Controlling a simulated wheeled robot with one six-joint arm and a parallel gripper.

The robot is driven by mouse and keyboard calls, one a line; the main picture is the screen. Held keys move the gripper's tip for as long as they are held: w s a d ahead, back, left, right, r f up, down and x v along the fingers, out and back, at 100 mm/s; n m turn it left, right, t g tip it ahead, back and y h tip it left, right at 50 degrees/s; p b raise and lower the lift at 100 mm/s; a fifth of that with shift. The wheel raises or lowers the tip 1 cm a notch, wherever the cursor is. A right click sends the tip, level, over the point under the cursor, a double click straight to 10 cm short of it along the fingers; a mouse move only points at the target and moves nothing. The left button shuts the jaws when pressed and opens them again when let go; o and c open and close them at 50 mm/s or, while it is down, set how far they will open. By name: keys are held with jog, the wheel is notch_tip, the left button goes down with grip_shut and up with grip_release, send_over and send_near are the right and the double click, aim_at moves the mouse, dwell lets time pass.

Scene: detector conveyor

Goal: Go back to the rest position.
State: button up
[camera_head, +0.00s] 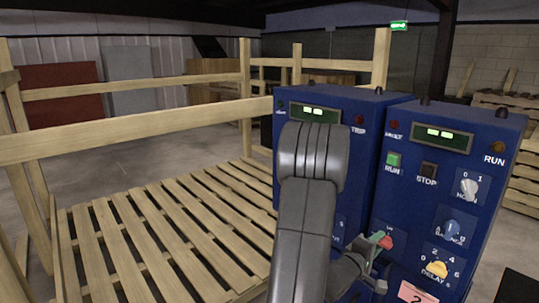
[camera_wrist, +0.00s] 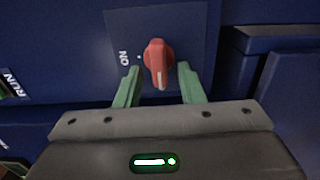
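My gripper (camera_wrist: 160,82) is open. In the wrist view its two green fingers stand on either side of a red rotary knob (camera_wrist: 158,60), with a visible gap on both sides. The knob sits on a blue panel beside an ON label, and its white mark points down in the picture. In the head view my gripper (camera_head: 377,242) is low at the front of the blue control cabinets, and the red knob (camera_head: 387,243) shows just past the fingers. My arm hides much of the left cabinet (camera_head: 365,120).
The right blue cabinet (camera_head: 455,180) carries a green RUN button (camera_head: 393,161), a STOP button (camera_head: 428,171) and several knobs. A slatted wooden pallet (camera_head: 150,235) with wooden rails (camera_head: 130,128) lies to the left. Grey floor (camera_head: 130,165) shows beyond the rails.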

jog(key=b+v, duration=0.2)
jog(key=v, duration=1.2)
jog(key=shift+m, duration=0.4)
jog(key=p+x, duration=0.1)
jog(key=x, duration=1.3)
jog(key=shift+d+f+p, duration=0.1)
jog(key=shift+p, duration=0.2)
jog(key=m, duration=0.2)
jog(key=m+b, duration=0.1)
jog(key=m, duration=0.2)
jog(key=r+m+b, duration=0.1)
jog(key=m, duration=0.2)
jog(key=shift+s, duration=0.15)
